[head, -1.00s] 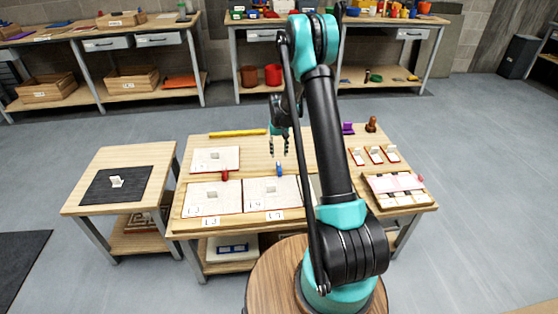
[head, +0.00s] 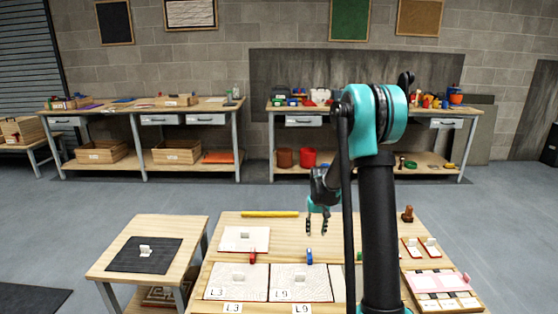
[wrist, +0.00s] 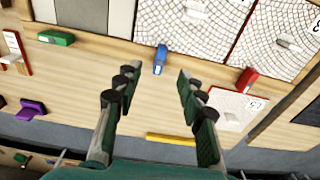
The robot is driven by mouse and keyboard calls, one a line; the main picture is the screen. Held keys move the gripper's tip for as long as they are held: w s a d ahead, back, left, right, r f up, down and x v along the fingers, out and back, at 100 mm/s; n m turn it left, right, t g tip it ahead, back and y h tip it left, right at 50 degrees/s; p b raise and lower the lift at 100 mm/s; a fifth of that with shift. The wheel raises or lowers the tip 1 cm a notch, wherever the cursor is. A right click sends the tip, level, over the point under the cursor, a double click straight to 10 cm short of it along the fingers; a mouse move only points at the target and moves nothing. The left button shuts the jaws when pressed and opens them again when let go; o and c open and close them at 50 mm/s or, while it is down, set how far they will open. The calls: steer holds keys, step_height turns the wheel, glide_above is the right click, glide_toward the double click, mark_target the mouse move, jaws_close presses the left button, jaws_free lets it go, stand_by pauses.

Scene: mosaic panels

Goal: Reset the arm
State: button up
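My gripper (head: 317,222) hangs from my arm above the back half of the wooden work table (head: 330,232), fingers pointing down. In the wrist view my gripper (wrist: 158,92) has its two fingers well apart with nothing between them. Below it on the table lie a blue clip-like piece (wrist: 160,60), a red one (wrist: 247,80) and a yellow bar (wrist: 171,139). My arm hides part of the table's right side in the head view.
White mosaic panels (head: 237,281) lie on the table, with a pink-topped tray (head: 440,283) at right. A side table (head: 130,276) with a dark mat stands left. Workbenches (head: 375,107) line the back wall. Grey floor (head: 240,198) lies clear between.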

steer(key=s+d+r+t, duration=0.1)
steer(key=s+r, duration=0.3)
steer(key=s, duration=0.4)
steer(key=s+r+t, duration=0.1)
steer(key=s+r, duration=0.2)
steer(key=s, duration=0.4)
steer(key=s+d+f+t, duration=0.1)
steer(key=s, duration=1.5)
steer(key=shift+s+f, duration=0.15)
steer(key=shift+f, duration=0.15)
steer(key=shift+d, duration=0.1)
